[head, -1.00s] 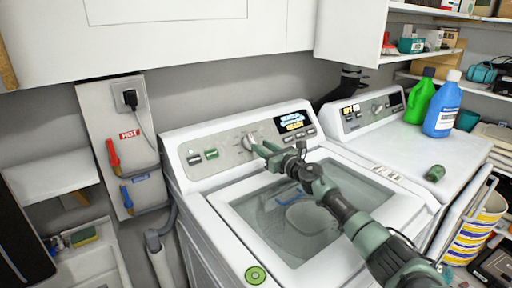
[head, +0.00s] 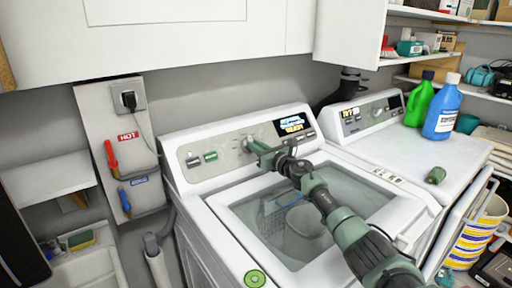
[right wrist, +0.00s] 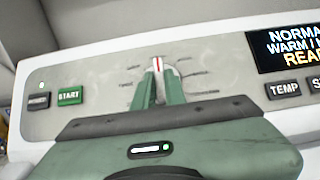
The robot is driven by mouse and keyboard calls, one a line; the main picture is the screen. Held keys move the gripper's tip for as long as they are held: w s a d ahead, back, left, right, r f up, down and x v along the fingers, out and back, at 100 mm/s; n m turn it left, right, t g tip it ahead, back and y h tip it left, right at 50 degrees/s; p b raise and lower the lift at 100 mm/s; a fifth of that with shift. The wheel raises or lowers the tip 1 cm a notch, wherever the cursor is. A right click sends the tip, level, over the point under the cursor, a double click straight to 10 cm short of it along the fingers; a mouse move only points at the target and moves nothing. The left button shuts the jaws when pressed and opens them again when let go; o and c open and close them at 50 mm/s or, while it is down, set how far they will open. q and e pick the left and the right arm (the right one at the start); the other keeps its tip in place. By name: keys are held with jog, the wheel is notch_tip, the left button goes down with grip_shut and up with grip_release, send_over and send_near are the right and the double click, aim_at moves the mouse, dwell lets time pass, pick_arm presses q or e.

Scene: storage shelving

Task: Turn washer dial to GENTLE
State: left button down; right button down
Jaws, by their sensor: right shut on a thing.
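The washer (head: 212,208) stands in the middle of the head view, with its control panel (head: 223,150) along the back. The washer dial (right wrist: 158,64) shows in the right wrist view between my fingertips, its red pointer line facing roughly up. The printed cycle labels around it are too blurred to read. My right gripper (head: 252,146) is shut on the dial; its two green fingers also show in the right wrist view (right wrist: 159,84). The washer display (right wrist: 287,40) reads NORMAL, WARM and READY in part. My left gripper is not in view.
A green START button (right wrist: 70,96) and a TEMP button (right wrist: 284,90) flank the dial. The washer's glass lid (head: 250,215) lies below my right arm. A dryer (head: 400,150) with green (head: 419,103) and blue (head: 442,108) bottles stands at the right.

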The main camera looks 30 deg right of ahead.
jog(key=shift+r+p, duration=0.1)
jog(key=shift+p, duration=0.2)
jog(key=m+h+p, duration=0.2)
jog(key=m+p, duration=0.1)
jog(key=p, duration=0.1)
jog(key=a+m+g+h+p, duration=0.1)
jog(key=m+h+p, duration=0.2)
jog(key=m, duration=0.1)
jog(key=m+g+h+p, duration=0.1)
jog(key=m+h+p, duration=0.1)
jog(key=m+p, duration=0.1)
jog(key=shift+w+a+r+m+p, duration=0.1)
jog(key=shift+a+r+m+p, duration=0.15)
jog(key=shift+p, duration=0.55)
jog(key=shift+m+g+h+p, duration=0.5)
jog(key=shift+m+h, duration=0.3)
jog(key=shift+m, duration=0.35)
jog(key=shift+w+a+m+g+h, duration=0.1)
jog(key=shift+m+g+h, duration=0.4)
jog(key=shift+m, duration=0.6)
jog(key=shift+a+m+g+h, duration=0.1)
jog(key=shift+m+g+h, duration=0.2)
jog(key=shift+m+g, duration=0.45)
jog(key=shift+w+r+m+g+h+b, duration=0.15)
jog(key=shift+m+g+h+b, duration=0.2)
jog(key=shift+m+g, duration=0.95)
jog(key=shift+m+t, duration=0.35)
jog(key=shift+m, duration=0.1)
jog(key=c, duration=1.5)
grip_release()
